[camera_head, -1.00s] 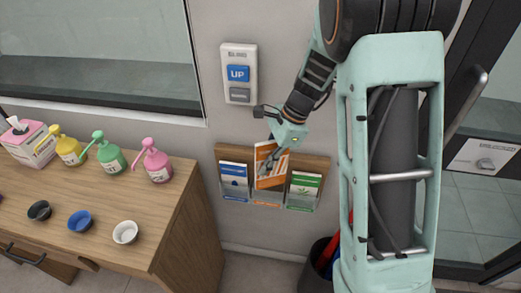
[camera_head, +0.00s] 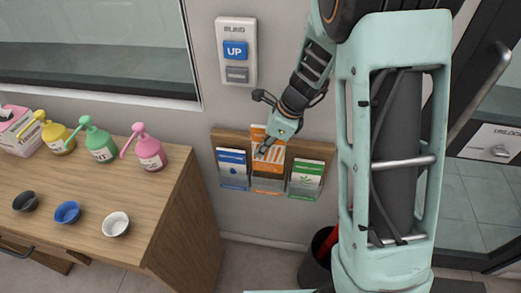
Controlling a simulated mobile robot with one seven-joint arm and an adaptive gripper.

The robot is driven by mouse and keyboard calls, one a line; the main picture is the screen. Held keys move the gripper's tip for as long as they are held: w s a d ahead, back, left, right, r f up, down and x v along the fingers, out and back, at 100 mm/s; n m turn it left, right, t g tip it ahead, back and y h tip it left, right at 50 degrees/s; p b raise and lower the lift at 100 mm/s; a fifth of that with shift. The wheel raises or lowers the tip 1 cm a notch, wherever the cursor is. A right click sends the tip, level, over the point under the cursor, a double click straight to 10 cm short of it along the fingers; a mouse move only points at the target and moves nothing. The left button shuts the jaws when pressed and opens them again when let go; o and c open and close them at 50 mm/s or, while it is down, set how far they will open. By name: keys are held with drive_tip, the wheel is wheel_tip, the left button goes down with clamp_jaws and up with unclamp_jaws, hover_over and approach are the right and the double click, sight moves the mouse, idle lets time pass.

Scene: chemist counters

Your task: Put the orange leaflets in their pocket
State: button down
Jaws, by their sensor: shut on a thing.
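The orange leaflets (camera_head: 261,137) stand at the middle pocket (camera_head: 267,188) of the wooden wall rack (camera_head: 318,147). My gripper (camera_head: 268,152) is shut on them, with its fingers over their front. The leaflets' lower part appears to be behind the clear front of the middle pocket. Their upper edge rises above the rack. How deep they sit is partly hidden by my gripper.
Blue leaflets (camera_head: 232,168) fill the left pocket and green leaflets (camera_head: 306,179) the right one. A blind switch (camera_head: 236,52) is on the wall above. A counter (camera_head: 165,200) with pump bottles and small bowls stands left. A dark bin (camera_head: 316,262) is below right.

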sight(264, 160)
drive_tip(key=shift+w+d+f+b, duration=0.1)
drive_tip(key=shift+w+f+b, duration=0.3)
drive_tip(key=shift+f+b, duration=0.85)
drive_tip(key=shift+w+d+f+b, duration=0.1)
drive_tip(key=shift+w+f+b, duration=0.3)
drive_tip(key=shift+f+b, duration=0.85)
drive_tip(key=shift+w+d+f+b, duration=0.1)
drive_tip(key=shift+w+f+b, duration=0.45)
drive_tip(key=shift+f, duration=1.2)
drive_tip(key=shift+s, duration=0.15)
drive_tip(key=c, duration=2.2)
unclamp_jaws()
drive_tip(key=shift+o, duration=1.1)
